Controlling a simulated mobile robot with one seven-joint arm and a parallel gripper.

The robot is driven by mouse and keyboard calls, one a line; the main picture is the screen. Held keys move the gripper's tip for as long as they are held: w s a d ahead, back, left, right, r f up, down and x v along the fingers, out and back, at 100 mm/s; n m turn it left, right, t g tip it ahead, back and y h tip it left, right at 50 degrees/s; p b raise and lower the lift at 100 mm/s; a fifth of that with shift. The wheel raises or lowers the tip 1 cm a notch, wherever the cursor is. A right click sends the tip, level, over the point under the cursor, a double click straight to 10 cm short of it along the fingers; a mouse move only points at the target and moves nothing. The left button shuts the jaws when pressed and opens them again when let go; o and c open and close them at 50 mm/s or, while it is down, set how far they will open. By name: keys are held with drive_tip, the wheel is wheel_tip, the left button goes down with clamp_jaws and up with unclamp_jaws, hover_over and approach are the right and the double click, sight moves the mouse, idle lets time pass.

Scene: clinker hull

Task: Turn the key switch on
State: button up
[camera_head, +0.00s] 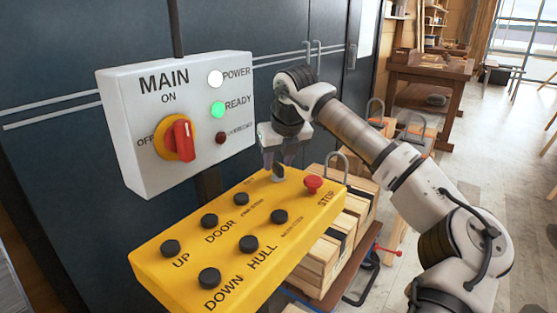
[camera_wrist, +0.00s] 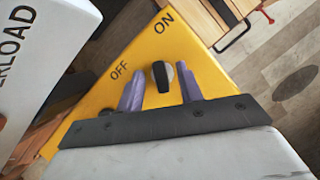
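The key switch is a small black and grey knob on the yellow control box (camera_head: 190,222). In the wrist view the key switch (camera_wrist: 161,75) sits between my two purple fingers, with a gap on either side. The printed OFF is to its left and ON is above it. It shows partly in the head view (camera_head: 278,174), just under my fingers. My gripper (camera_wrist: 161,80) is open and empty, pointing down at the box top. In the head view my gripper (camera_head: 278,163) is at the box's far end. I cannot tell the exact height of the fingertips.
A white MAIN panel (camera_head: 185,80) with a red rotary switch (camera_head: 182,138) and a lit green READY lamp (camera_head: 218,109) stands left of my gripper. A red STOP button (camera_head: 313,184) is close on the right. Several black buttons cover the box's near part. Wooden crates (camera_head: 325,250) stand beside it.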

drive_tip(key=b+v, duration=0.1)
drive_tip(key=v, duration=1.2)
drive_tip(key=shift+r, duration=0.25)
drive_tip(key=shift+s+f, duration=0.1)
drive_tip(key=shift+s, duration=0.05)
